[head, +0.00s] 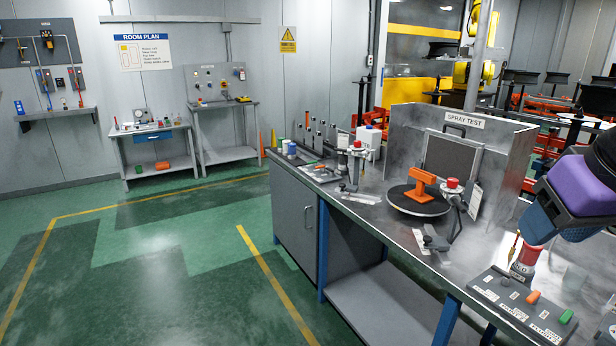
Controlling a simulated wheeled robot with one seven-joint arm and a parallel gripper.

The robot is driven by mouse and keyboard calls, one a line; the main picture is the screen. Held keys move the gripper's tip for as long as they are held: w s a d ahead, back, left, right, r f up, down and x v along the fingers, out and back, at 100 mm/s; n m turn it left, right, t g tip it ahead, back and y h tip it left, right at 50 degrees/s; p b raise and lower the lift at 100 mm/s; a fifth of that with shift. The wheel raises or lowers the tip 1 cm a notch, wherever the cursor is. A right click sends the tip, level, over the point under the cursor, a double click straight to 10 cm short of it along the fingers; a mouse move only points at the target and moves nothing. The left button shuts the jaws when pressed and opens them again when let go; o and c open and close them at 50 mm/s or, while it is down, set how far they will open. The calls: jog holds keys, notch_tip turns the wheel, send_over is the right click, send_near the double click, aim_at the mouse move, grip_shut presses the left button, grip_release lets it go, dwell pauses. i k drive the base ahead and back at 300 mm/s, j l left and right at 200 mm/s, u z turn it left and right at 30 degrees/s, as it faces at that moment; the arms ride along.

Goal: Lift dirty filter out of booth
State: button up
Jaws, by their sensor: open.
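The filter (450,160) is a dark grey square panel in a pale frame with a black handle on top. It stands upright inside the grey booth (403,125), which has a "SPRAY TEST" label. A round dark turntable (399,203) with an orange part (421,185) on it stands in front and overlaps the filter's lower left. My gripper (537,222) is open at the right, below my purple and black arm, well apart from the filter. Its fingers are hard to make out, and I see nothing held in it.
A clamp stand with a red knob (452,183) stands before the filter's lower right. A red and silver cup (524,261) and a labelled board (522,305) with orange and green pieces lie at the bench's near right. The green floor (160,262) at left is clear.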

aim_at(445, 156)
jog(key=i+j+u, duration=0.3)
jog(key=i, duration=0.25)
jog(key=i+j+u, duration=0.3)
jog(key=i, duration=0.25)
jog(key=i+u, duration=0.3)
jog(key=i, duration=0.25)
jog(key=i+z, duration=0.35)
jog(key=i, duration=0.15)
jog(key=i+j+z, duration=0.15)
jog(key=i+z, duration=0.2)
jog(key=i, duration=0.15)
jog(key=i+z, duration=0.15)
jog(key=z, duration=0.3)
jog(key=i+l+z, duration=0.1)
jog(key=z, duration=0.35)
jog(key=i+j+z, duration=0.1)
jog(key=i+z, duration=0.15)
jog(key=z, duration=0.25)
jog(key=i+j+z, duration=0.1)
jog(key=z, duration=0.35)
jog(key=i+j+z, duration=0.15)
jog(key=i+z, duration=0.15)
jog(key=z, duration=0.15)
